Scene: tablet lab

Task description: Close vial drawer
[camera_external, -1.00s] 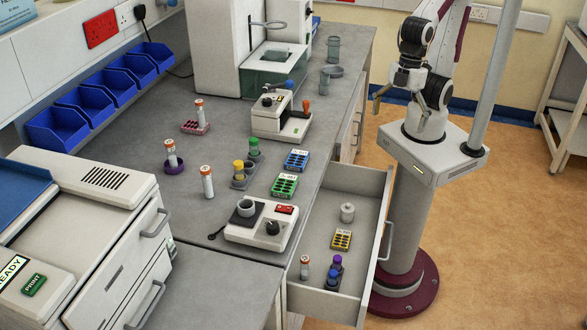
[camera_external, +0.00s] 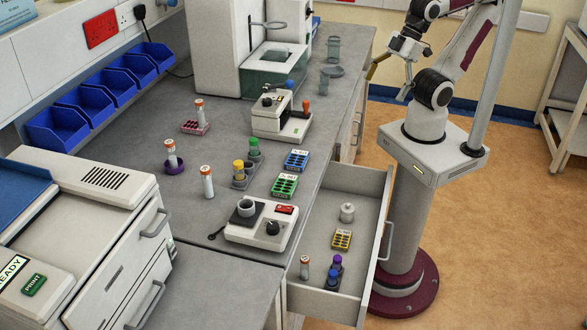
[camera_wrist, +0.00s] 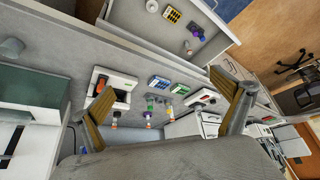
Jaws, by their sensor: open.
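The vial drawer (camera_external: 376,265) is pulled out from the bench front, with its handle (camera_external: 387,241) on the outer face. The drawer also shows at the top of the wrist view (camera_wrist: 165,32). My gripper (camera_external: 388,80) is open and empty, up beside the bench's far right edge, well away from the drawer. In the wrist view its two tan fingers (camera_wrist: 168,98) are spread wide.
The bench top (camera_external: 215,240) carries vials, green and blue racks (camera_external: 285,186), a hotplate-like device (camera_external: 262,227) and a press-like device (camera_external: 280,116). A white cabinet with drawers (camera_external: 110,240) stands at the left. Open floor (camera_external: 480,220) lies right of the drawer.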

